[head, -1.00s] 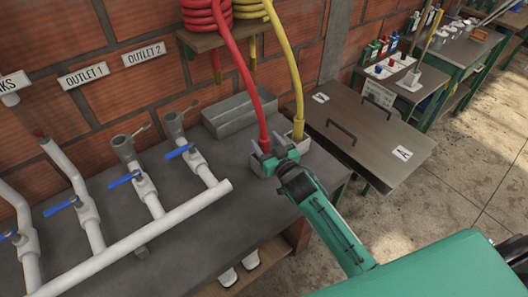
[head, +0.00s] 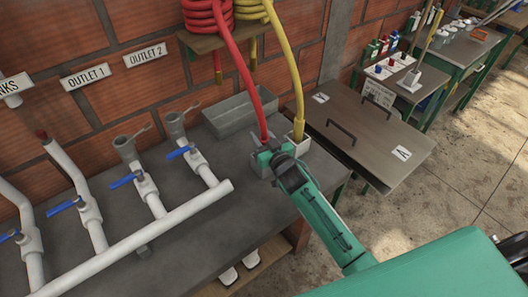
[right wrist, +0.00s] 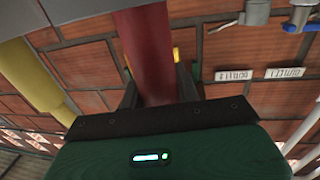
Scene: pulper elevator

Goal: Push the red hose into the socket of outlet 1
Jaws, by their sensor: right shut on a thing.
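The red hose (head: 240,68) hangs from a coil on the wall shelf down to a grey holder on the bench. My right gripper (head: 264,152) is shut on it near its lower end, just above the holder. In the right wrist view the red hose (right wrist: 148,50) runs between the two dark fingers. The hose's tip is hidden. The outlet 1 sign (head: 85,77) is on the brick wall. Below and right of it, the nearer grey socket (head: 124,146) tops a white pipe with a blue valve, well left of my gripper. My left gripper is not in view.
The yellow hose (head: 296,95) stands in the holder (head: 318,163) beside the red one. A grey tray (head: 238,115) lies behind. A second grey socket (head: 176,124) is under the outlet 2 sign (head: 145,50). White pipes with blue valves fill the bench's left.

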